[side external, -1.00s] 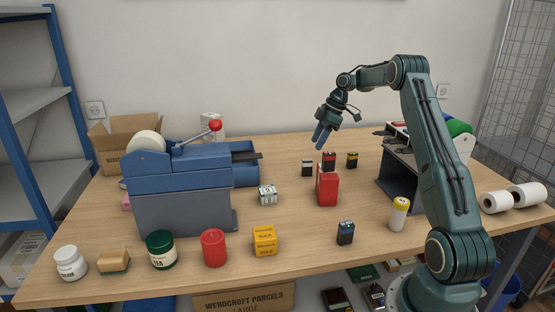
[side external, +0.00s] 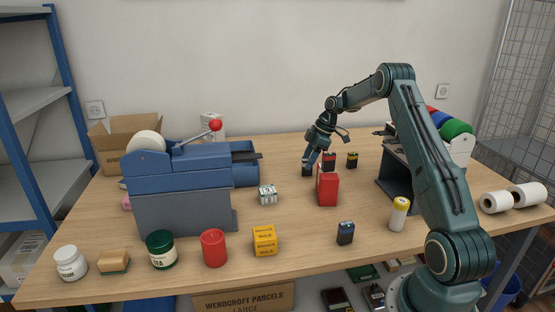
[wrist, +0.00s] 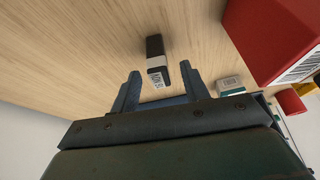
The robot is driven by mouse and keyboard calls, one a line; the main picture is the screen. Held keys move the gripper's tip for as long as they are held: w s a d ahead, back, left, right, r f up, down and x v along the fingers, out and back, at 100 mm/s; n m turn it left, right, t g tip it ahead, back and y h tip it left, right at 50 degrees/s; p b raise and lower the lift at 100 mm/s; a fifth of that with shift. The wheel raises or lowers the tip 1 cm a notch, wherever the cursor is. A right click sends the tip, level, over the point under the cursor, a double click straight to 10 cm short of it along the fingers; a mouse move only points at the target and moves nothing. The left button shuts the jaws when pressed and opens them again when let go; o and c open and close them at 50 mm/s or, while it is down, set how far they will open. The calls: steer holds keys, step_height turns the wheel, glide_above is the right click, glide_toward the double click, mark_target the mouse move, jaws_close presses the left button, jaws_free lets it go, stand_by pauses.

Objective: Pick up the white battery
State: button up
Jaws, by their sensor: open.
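The white battery, a small block with a black part and a white part, stands on the table (side external: 306,171) just left of the red box in the side view. In the wrist view the white battery (wrist: 155,58) shows its black part and a barcode label on the white part, lying ahead of and between the fingers. My gripper (side external: 311,159) is right over it in the side view, pointing down, and partly covers it. In the wrist view my gripper (wrist: 160,73) is open with nothing held; contact with the battery cannot be told.
A small barcoded box (side external: 267,194) and the blue press (side external: 180,190) are to the left.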

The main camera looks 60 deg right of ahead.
mark_target(305, 175)
steer(key=shift+x, duration=1.55)
steer(key=shift+c, duration=0.3)
jaws_close()
